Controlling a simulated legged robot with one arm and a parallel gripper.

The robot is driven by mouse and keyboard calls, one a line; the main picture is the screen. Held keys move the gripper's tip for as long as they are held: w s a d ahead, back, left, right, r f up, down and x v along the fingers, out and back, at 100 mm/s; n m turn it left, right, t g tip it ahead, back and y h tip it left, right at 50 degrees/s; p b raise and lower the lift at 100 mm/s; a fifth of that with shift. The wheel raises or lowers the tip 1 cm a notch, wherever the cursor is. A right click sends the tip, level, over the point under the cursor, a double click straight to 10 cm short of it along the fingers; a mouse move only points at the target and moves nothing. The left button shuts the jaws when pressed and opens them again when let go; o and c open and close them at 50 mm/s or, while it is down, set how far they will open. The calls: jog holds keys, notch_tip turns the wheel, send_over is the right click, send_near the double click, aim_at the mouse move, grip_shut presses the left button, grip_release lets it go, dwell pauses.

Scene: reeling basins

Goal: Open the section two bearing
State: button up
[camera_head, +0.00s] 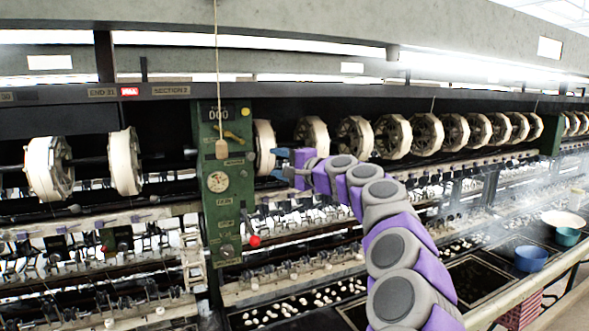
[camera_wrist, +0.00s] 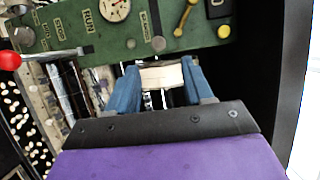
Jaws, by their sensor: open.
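The green control post (camera_head: 222,195) stands left of centre, with the SECTION 2 sign (camera_head: 171,91) above and to its left. It carries a counter reading 000, a brass lever (camera_head: 235,138), a round dial (camera_head: 217,182) and a red-knobbed lever (camera_head: 254,241). I cannot tell which part is the bearing. My gripper (camera_head: 283,163) is open just right of the post, by a white reel (camera_head: 264,140). In the wrist view, my gripper's blue fingers (camera_wrist: 162,84) stand apart, with a pale reel-like piece (camera_wrist: 162,76) showing between them; contact is unclear. The brass lever (camera_wrist: 184,18) is above them.
Several white reels (camera_head: 356,138) run along the shaft to the right. Two more reels (camera_head: 124,162) are left of the post. A wooden tag (camera_head: 222,149) hangs on a cord before the post. Basins with white cocoons (camera_head: 300,303) and a blue bowl (camera_head: 531,258) lie below.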

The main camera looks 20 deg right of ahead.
jog(key=shift+v, duration=2.55)
jog(key=s+a+f+n+g+y+b, duration=0.1)
jog(key=s+a+f+n+g+b, duration=0.3)
jog(key=a, duration=0.6)
jog(key=s+a+f+n+g+y+b, duration=0.15)
jog(key=s+a+f+n+g, duration=0.35)
jog(key=a, duration=0.6)
jog(key=s+a+f+n+g+h+b, duration=0.1)
jog(key=s+a+f+b, duration=0.15)
jog(key=s+f, duration=0.55)
jog(key=s+a+f+n+g+h+b, duration=0.15)
jog(key=s+a+f, duration=0.25)
jog(key=s+f, duration=0.4)
jog(key=s+d+f+n+g+h+b, duration=0.1)
jog(key=s+d+f, duration=0.4)
jog(key=s+f, duration=0.7)
jog(key=s+d+f+n+g+h+b, duration=0.1)
jog(key=s+d+f+g+h+b, duration=0.3)
jog(key=s+f, duration=0.8)
jog(key=shift+s+d+f+g+h, duration=0.2)
jog(key=shift+d+f+g+h, duration=0.3)
jog(key=shift+f+g+h, duration=0.4)
jog(key=shift+r, duration=0.1)
